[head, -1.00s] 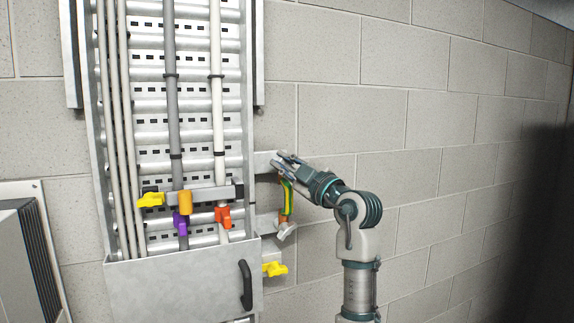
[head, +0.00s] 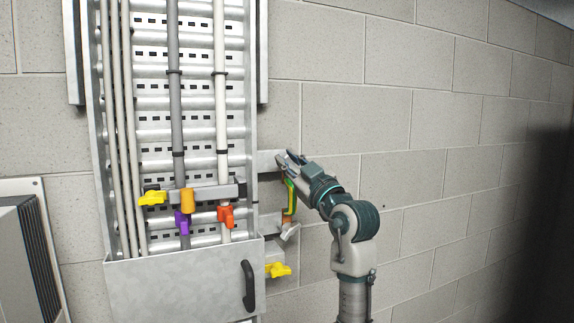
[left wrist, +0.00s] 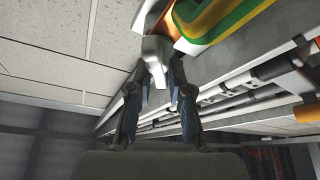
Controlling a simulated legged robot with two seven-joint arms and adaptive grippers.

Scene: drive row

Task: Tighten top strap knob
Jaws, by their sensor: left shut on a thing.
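A green-and-yellow strap (head: 290,197) with orange-brown ends hangs beside the right side of the cable ladder, between an upper bracket (head: 267,161) and a lower one. My left gripper (head: 287,157) is at the strap's upper end, at the upper bracket. In the left wrist view the fingers (left wrist: 159,88) are shut on a pale grey top strap knob (left wrist: 156,50), with the strap (left wrist: 232,22) just beyond it. In the head view the gripper hides this knob. A similar grey lower knob (head: 289,232) sits at the strap's bottom end. My right gripper is not in view.
Yellow (head: 152,198), orange-yellow (head: 187,201), purple (head: 183,222) and red-orange (head: 226,215) parts sit on the ladder's clamp bar. A metal panel with a black handle (head: 248,286) and another yellow knob (head: 278,270) are below. The block wall to the right is bare.

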